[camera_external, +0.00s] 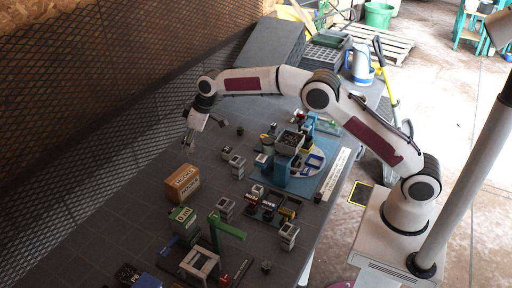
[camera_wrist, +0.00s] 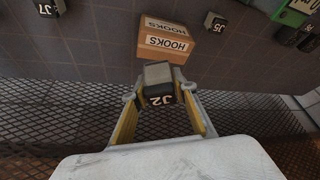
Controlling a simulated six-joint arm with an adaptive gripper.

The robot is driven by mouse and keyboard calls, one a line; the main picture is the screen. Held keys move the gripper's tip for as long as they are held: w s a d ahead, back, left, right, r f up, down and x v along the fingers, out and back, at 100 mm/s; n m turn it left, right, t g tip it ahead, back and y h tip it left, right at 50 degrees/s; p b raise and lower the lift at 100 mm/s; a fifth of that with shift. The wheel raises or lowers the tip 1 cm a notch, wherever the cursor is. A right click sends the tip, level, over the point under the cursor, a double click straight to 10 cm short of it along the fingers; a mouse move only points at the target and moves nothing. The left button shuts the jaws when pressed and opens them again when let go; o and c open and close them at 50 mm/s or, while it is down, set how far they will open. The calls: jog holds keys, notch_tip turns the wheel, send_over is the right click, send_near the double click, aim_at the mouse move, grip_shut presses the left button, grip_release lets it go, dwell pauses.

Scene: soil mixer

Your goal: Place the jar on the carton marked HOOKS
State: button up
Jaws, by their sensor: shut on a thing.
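The carton marked HOOKS (camera_wrist: 165,42) is a brown box with white labels, standing on the dark table. It also shows in the external view (camera_external: 182,184), left of the table's middle. My gripper (camera_wrist: 160,98) is shut on a small jar (camera_wrist: 158,73) with a grey top and a black label reading J2. In the external view my gripper (camera_external: 188,143) hangs above the table, behind the carton, with the jar small and hard to make out below it. In the wrist view the jar's top appears close to the carton's near edge; whether they touch I cannot tell.
Other small jars stand nearby, labelled J7 (camera_wrist: 47,8) and J5 (camera_wrist: 215,21). A green box (camera_external: 182,219) is in front of the carton. A mesh wall (camera_external: 90,100) runs along the table's left side. The tabletop left of the carton is clear.

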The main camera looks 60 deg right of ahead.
send_over(189, 172)
jog(key=s, duration=0.1)
jog(key=shift+s+d+f, duration=0.1)
jog(key=shift+f, duration=1.15)
jog(key=shift+s+d+f, duration=0.1)
jog(key=shift+f, duration=1.1)
jog(key=shift+f, duration=0.1)
jog(key=shift+f, duration=2.4)
jog(key=shift+f, duration=0.15)
jog(key=o, duration=1.1)
